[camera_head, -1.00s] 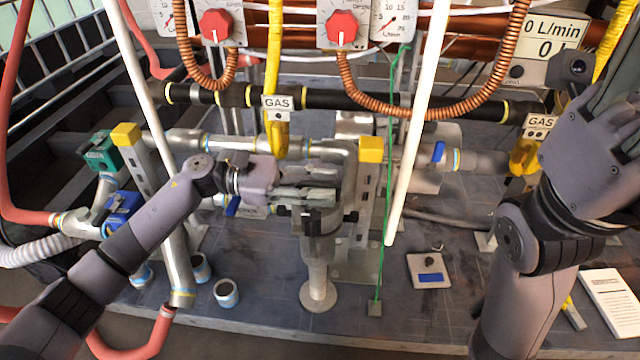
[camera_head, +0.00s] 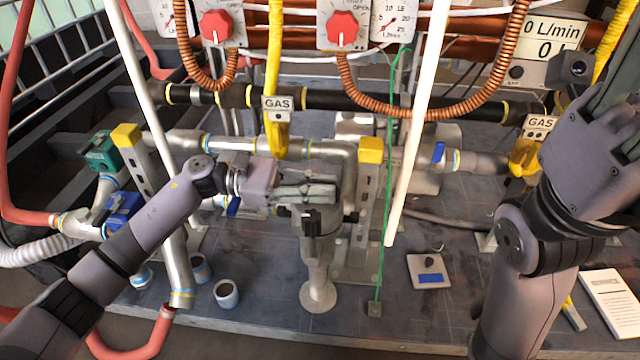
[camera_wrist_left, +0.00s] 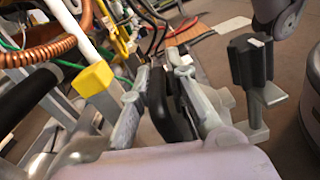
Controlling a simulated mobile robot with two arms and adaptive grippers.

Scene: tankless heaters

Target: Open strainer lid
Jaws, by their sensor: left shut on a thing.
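The strainer (camera_head: 317,270) is an upright grey metal cylinder on a round foot, left of the green cord. Its lid on top is mostly hidden under my left gripper (camera_head: 318,191); black knobs (camera_head: 311,222) show at the lid's edge. In the left wrist view, my left gripper (camera_wrist_left: 160,95) has its two grey fingers on either side of a black handle (camera_wrist_left: 165,103) and is shut on it. Another black knob (camera_wrist_left: 250,62) on a metal bracket stands to the right there. My right gripper (camera_head: 610,100) is raised at the right edge, away from the strainer; its fingers are unclear.
Silver pipes (camera_head: 240,146) run behind the strainer. A white pole (camera_head: 415,130) and a green cord (camera_head: 384,220) stand just right of it. A yellow gas hose (camera_head: 273,60) hangs above. A small plate (camera_head: 429,271) and a white booklet (camera_head: 608,297) lie at the right.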

